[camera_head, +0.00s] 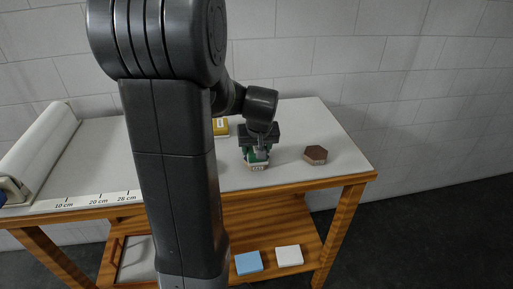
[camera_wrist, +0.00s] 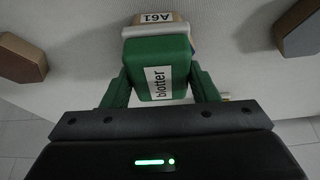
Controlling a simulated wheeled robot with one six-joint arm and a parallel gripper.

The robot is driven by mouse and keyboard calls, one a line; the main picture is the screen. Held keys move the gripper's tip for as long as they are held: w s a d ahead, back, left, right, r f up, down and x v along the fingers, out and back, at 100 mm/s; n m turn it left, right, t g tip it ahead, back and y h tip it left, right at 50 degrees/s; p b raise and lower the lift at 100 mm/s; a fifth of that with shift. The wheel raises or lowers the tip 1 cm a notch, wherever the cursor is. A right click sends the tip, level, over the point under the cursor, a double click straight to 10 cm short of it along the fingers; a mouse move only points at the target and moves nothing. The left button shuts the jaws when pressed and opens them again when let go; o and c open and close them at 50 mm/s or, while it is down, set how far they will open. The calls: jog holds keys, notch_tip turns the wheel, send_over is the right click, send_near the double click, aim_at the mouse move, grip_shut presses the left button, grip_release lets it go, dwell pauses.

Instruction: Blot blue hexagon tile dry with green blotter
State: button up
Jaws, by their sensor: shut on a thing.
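My gripper (camera_head: 258,152) is above the table, right of its middle. In the wrist view my gripper (camera_wrist: 160,78) is shut on the green blotter (camera_wrist: 158,55), which has a white label and a pale pad. A tan-sided block marked A61 (camera_wrist: 154,17) lies right at the pad; it also shows low under my gripper in the head view (camera_head: 257,167). A sliver of blue shows beside the blotter. The block's top is mostly hidden, so I cannot tell its shape, nor surely whether the pad touches it.
A brown hexagon tile (camera_head: 316,155) lies to the right. A yellow block (camera_head: 221,127) stands behind, partly hidden by my arm. A paper roll (camera_head: 38,150) and a ruler strip (camera_head: 88,201) are at the left. A blue block (camera_head: 249,263) and a white block (camera_head: 289,256) lie on the lower shelf.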

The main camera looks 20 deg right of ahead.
jog(key=shift+r+p, duration=2.45)
jog(key=shift+r, duration=1.05)
